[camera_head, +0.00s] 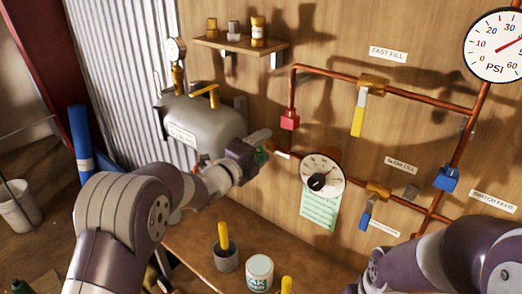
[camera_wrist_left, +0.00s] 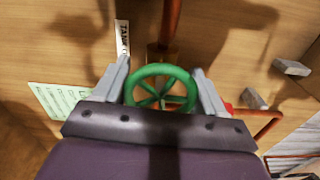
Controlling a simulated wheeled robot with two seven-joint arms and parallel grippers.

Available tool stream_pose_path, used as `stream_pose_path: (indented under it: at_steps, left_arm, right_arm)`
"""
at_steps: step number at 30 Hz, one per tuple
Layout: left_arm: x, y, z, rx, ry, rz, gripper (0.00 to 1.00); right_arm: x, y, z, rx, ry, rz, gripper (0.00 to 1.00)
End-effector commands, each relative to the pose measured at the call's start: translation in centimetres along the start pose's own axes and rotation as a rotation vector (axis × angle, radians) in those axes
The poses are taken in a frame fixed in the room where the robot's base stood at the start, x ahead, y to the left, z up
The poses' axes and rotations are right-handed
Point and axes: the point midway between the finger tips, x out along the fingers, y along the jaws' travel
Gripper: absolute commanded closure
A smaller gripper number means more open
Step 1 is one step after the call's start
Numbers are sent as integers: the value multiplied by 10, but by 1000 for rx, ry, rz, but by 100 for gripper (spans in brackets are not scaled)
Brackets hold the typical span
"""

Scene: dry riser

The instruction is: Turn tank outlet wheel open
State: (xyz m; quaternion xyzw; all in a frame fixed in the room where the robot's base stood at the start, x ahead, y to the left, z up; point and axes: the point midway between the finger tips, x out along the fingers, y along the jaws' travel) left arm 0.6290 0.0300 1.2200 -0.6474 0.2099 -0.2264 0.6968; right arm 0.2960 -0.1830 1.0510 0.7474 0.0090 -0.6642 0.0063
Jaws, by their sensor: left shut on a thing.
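The tank outlet wheel is a green spoked handwheel (camera_wrist_left: 162,70) on the copper pipe, clear in the left wrist view. In the head view only a bit of its green rim (camera_head: 262,157) shows behind my gripper. My left gripper (camera_wrist_left: 162,82) has one finger on each side of the wheel, shut on its rim; it also shows in the head view (camera_head: 262,146). The grey tank (camera_head: 205,122) is on the wall left of the wheel. A white label (camera_wrist_left: 122,38) is beside the wheel, partly hidden. My right arm is at the lower right; its gripper is out of frame.
A dial gauge (camera_head: 322,175) with a green note (camera_head: 320,208) is right of the wheel. A yellow-handled valve (camera_head: 358,112) is at upper right. A can (camera_head: 259,272) stands on the bench below.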

Motion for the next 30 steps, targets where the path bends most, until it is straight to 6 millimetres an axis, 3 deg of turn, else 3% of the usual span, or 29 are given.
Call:
stream_pose_path:
  at_steps: [8, 9, 10, 21, 25, 30]
  left_arm:
    - [0, 2, -1, -1, 1, 5, 59]
    - [0, 2, -1, -1, 1, 5, 16]
    - [0, 2, 0, -1, 1, 5, 7]
    - [-6, 2, 0, 1, -1, 1, 7]
    - [-28, 4, 0, 1, -2, 0, 7]
    - [-70, 4, 1, 2, -3, 0, 7]
  right_arm:
    - [0, 0, 0, 0, 0, 0, 100]
    - [0, 0, 0, 0, 0, 0, 100]
    - [0, 0, 0, 0, 0, 0, 100]
    - [4, 0, 0, 0, 0, 0, 100]
    - [14, 0, 2, 0, 0, 0, 100]
    - [29, 0, 4, 0, 0, 0, 100]
